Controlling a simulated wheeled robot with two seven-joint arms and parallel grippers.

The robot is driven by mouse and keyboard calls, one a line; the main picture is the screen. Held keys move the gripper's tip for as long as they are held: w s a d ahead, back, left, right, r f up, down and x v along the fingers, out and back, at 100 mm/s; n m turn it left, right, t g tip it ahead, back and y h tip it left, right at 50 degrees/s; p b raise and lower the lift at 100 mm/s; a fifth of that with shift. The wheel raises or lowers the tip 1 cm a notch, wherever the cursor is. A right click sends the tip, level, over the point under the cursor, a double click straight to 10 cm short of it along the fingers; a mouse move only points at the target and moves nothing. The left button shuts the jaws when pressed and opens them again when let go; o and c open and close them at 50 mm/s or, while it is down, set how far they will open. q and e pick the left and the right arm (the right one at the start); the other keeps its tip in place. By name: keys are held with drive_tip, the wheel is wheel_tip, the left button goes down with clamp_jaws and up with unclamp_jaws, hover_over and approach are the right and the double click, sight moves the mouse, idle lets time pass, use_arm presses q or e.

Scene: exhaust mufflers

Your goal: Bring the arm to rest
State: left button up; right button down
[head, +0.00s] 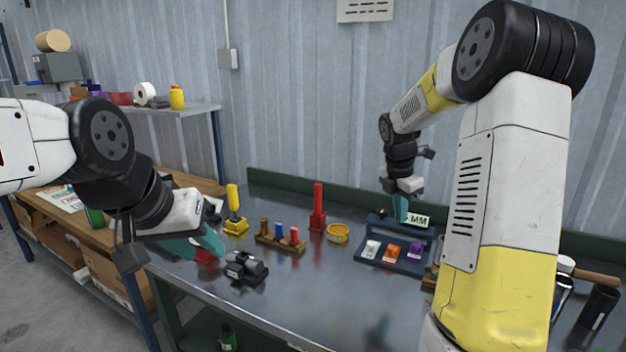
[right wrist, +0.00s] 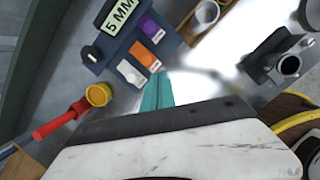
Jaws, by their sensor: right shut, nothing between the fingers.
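My right arm reaches over the back right of the metal bench. Its teal gripper (head: 401,210) is shut and empty, pointing down beside a "5 MM" display. In the right wrist view the shut teal fingers (right wrist: 157,90) are near the dark tray with nothing between them. My left gripper (head: 209,246) hangs over the bench's left part, with its two teal fingers apart. A red item (head: 206,257) shows behind these fingers, partly hidden; I see nothing held. A dark clamp-like device (head: 245,268) stands just right of the left gripper.
A dark tray (head: 376,261) carries white, orange and purple blocks. A wooden rack (head: 270,243), red post (head: 318,210), yellow ring (head: 338,234) and yellow-handled tool (head: 234,208) stand on the bench (head: 310,285). Dark cups (head: 598,305) stand at right. The bench's front middle is clear.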

drive_tip(key=s+a+r+m+t+y, duration=0.1)
drive_tip(key=s+a+r+m, duration=0.2)
drive_tip(key=s+a+m, duration=0.2)
drive_tip(key=s+a+r+m+t+y, duration=0.1)
drive_tip(key=s+a+r+m, duration=0.3)
drive_tip(key=s+m, duration=0.5)
drive_tip(key=s+a+r+m+t+y, duration=0.2)
drive_tip(key=s+a+m, duration=0.3)
drive_tip(key=s+m, duration=0.3)
drive_tip(key=s+r, duration=0.1)
drive_tip(key=s, duration=0.3)
drive_tip(key=shift+s+a+r+t, duration=0.25)
drive_tip(key=shift+s+a+t, duration=0.05)
drive_tip(key=shift+a, duration=0.1)
